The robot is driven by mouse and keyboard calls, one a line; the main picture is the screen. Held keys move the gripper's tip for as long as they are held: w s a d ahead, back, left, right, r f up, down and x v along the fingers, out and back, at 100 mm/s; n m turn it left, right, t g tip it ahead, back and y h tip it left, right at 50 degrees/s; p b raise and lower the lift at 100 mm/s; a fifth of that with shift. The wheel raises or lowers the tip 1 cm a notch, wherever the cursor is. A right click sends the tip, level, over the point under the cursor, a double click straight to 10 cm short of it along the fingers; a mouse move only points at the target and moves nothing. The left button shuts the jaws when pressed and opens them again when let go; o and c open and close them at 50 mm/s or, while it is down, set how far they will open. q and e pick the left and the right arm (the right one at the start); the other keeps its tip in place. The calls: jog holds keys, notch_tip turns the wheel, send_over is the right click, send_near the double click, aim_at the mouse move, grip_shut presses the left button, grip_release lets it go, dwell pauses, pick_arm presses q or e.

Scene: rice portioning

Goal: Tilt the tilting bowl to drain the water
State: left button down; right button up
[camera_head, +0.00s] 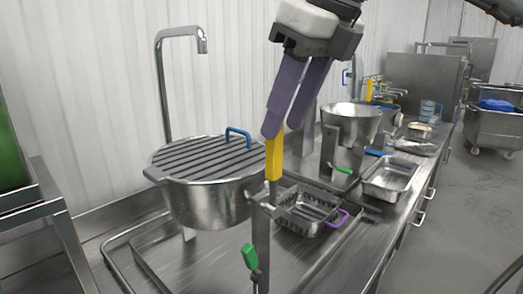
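The tilting bowl (212,204) is a round steel bowl on the left of the sink unit, with a slatted grey lid (205,158) that has a blue handle (238,132). It looks level; any water inside is hidden by the lid. A yellow lever handle (274,165) stands upright at the bowl's right side. My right gripper (284,129) comes down from the top, its two purple fingertips closed around the top of the yellow handle.
A steel faucet (162,85) stands behind the bowl. A perforated basket (306,212) with a purple handle is right of the lever, below a steel funnel (351,119). A green lever grip (250,256) is in front. A shallow steel pan (390,180) is farther right.

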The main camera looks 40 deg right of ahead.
aim_at(271, 155)
jog(key=x, duration=0.8)
grip_shut()
